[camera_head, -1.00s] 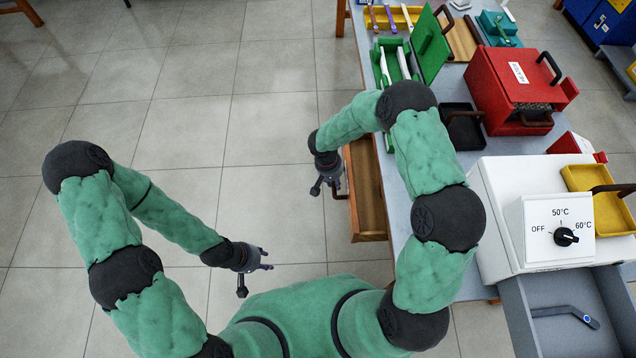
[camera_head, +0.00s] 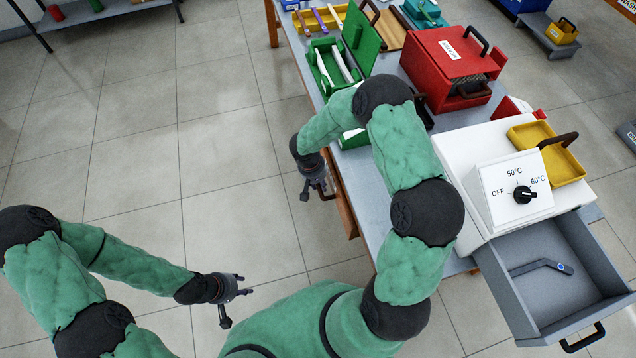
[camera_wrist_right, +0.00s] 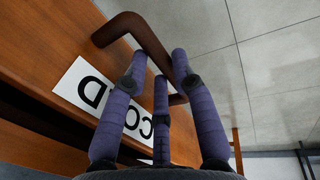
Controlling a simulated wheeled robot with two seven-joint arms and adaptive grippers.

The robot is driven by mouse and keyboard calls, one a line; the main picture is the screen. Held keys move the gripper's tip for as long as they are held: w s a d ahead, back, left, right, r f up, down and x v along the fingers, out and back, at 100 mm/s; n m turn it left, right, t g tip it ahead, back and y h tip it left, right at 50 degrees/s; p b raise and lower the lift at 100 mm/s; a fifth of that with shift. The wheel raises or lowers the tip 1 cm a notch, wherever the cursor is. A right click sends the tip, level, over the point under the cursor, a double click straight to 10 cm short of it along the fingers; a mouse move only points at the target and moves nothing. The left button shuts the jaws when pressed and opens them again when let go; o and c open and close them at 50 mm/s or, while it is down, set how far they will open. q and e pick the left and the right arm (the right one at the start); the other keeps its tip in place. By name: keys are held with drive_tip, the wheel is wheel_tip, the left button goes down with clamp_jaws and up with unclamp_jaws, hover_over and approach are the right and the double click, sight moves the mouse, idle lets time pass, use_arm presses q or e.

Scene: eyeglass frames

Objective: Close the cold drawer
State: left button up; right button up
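The cold drawer (camera_head: 347,208) is wooden and sits under the table's left edge, partly hidden behind my right arm. In the head view part of it shows beyond the tabletop; how far out it stands is unclear. In the right wrist view its wooden front (camera_wrist_right: 48,42) carries a white label (camera_wrist_right: 88,92) reading "COLD" and a brown bar handle (camera_wrist_right: 140,35). My right gripper (camera_head: 318,190) is at the handle, its fingers spread, with the bar just beyond the fingertips (camera_wrist_right: 165,62); contact is unclear. My left gripper (camera_head: 238,296) is open and empty above the floor.
The white heater (camera_head: 450,150) has a dial and an open grey drawer (camera_head: 490,283) holding a dark temple piece (camera_head: 540,266). The floor left of the table is clear.

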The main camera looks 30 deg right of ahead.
drive_tip(key=shift+o, duration=1.1)
drive_tip(key=shift+r, duration=0.1)
wheel_tip(320, 180, up, 12)
drive_tip(key=a, duration=0.2)
drive_tip(key=shift+w+a+f, duration=0.15)
drive_tip(key=shift+w+f, duration=0.05)
drive_tip(key=shift+w, duration=0.05)
